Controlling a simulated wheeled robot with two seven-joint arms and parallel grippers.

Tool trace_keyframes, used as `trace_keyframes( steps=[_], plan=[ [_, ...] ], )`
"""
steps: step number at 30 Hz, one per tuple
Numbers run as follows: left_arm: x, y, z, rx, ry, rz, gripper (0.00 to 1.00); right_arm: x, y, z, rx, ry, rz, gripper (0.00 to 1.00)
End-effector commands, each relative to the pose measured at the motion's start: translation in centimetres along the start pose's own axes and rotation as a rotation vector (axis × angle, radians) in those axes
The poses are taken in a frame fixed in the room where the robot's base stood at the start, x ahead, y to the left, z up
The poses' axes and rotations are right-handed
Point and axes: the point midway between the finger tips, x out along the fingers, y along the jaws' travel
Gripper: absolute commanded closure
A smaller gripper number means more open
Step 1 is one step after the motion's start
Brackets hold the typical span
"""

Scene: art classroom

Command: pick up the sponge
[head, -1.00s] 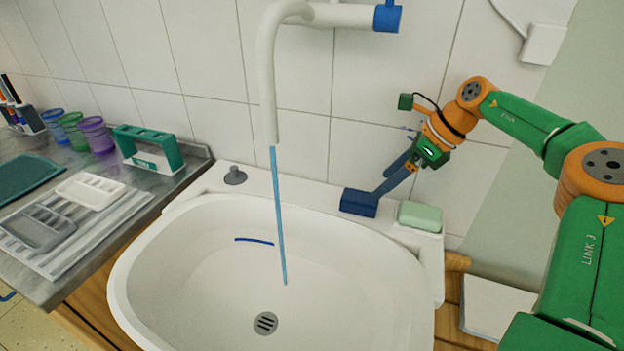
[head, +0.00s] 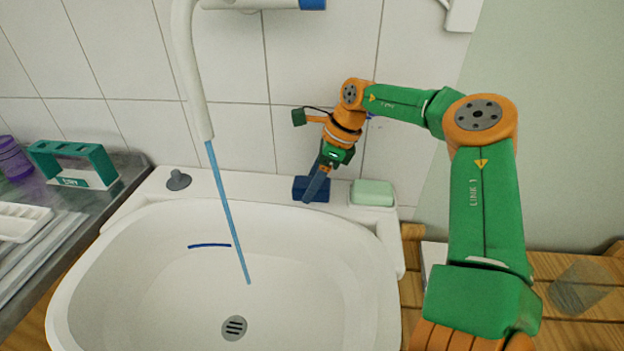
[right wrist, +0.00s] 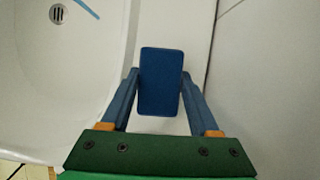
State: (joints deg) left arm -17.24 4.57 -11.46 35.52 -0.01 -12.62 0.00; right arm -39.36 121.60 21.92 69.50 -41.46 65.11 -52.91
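The blue block that I take for the sponge (head: 299,186) lies on the sink's back rim, right of the tap, in the head view. In the right wrist view the blue block (right wrist: 160,82) stands out whole between my fingers. My right gripper (head: 316,186) is over it with the fingers pointing down. In the right wrist view the right gripper (right wrist: 160,76) has one finger on each side of the block. The fingers are spread wide at their base; I cannot tell whether the tips touch it. My left gripper is not in view.
A pale green soap-like block (head: 372,192) sits just right on the rim. Water runs from the white tap (head: 188,70) into the sink basin (head: 150,270). A grey stopper (head: 178,180) and a green rack (head: 75,163) stand to the left. Tiled wall behind is close.

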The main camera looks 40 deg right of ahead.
Motion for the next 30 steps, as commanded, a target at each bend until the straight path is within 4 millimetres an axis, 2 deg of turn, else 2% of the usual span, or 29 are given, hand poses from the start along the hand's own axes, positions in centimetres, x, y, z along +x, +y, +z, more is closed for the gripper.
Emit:
trace_keyframes(
  steps=[1, 3, 5, 12, 14, 22, 25, 30],
  plan=[
    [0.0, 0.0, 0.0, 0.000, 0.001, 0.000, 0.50, 0.0, 0.0, 0.0, 0.000, 0.000, 0.000, 0.56],
    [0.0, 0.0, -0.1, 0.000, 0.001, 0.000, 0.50, 0.0, 0.0, 0.0, 0.000, 0.000, 0.000, 0.75],
    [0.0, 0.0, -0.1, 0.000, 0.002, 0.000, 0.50, 0.0, 0.0, 0.0, 0.001, 0.000, 0.000, 0.90],
    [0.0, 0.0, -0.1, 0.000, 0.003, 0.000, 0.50, -0.4, 0.0, 0.2, 0.000, -0.001, -0.001, 0.91],
    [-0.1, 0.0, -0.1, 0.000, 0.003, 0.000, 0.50, -1.4, -0.1, 0.7, 0.000, -0.002, -0.003, 0.91],
    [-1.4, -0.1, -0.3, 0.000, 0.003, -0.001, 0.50, -8.0, -0.1, 3.4, 0.001, -0.001, -0.003, 0.91],
    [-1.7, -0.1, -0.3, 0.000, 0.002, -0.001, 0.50, -9.1, 0.0, 3.8, 0.000, 0.000, -0.001, 0.91],
    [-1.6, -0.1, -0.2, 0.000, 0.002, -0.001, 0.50, -9.3, 0.0, 3.9, 0.000, 0.000, 0.001, 0.91]
  ],
)
